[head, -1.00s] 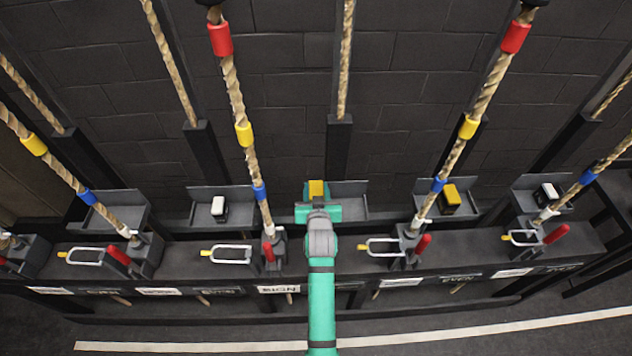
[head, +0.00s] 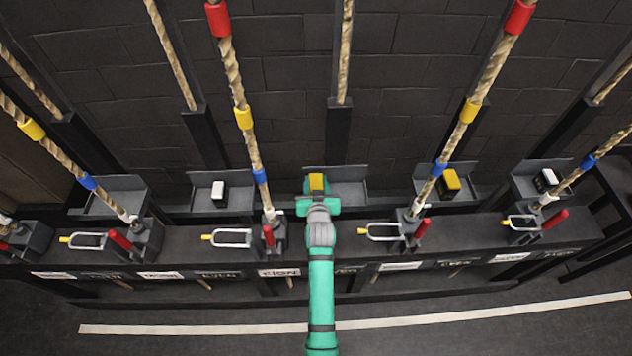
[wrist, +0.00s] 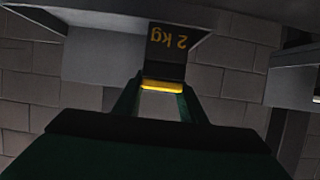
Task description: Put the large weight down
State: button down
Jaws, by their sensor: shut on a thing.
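A yellow and dark block (head: 317,183) shows at the end of my arm in the head view. In the wrist view this weight (wrist: 168,40) is dark, with "2 kg" in yellow reading upside down and a yellow edge by the fingers. My gripper (wrist: 162,88) is shut on it; in the head view my gripper (head: 317,203) is at the middle tray (head: 349,187). I cannot tell whether the weight touches the tray. Another yellow and dark weight (head: 450,184) sits in the tray to the right.
Smaller white-topped weights stand in trays at left (head: 219,193) and far right (head: 545,180). Ropes with coloured bands, red levers (head: 268,237) and wire guards (head: 384,231) line the dark bench on both sides of my arm. A brick wall stands behind.

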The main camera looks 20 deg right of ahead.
jog(key=shift+w+r, duration=0.1)
jog(key=shift+r, duration=0.15)
jog(key=c, duration=1.1)
grip_release()
jog(key=shift+f, duration=0.35)
jog(key=shift+s+r, duration=0.15)
jog(key=shift+s, duration=0.05)
jog(key=v, duration=1.2)
jog(key=shift+w, duration=0.1)
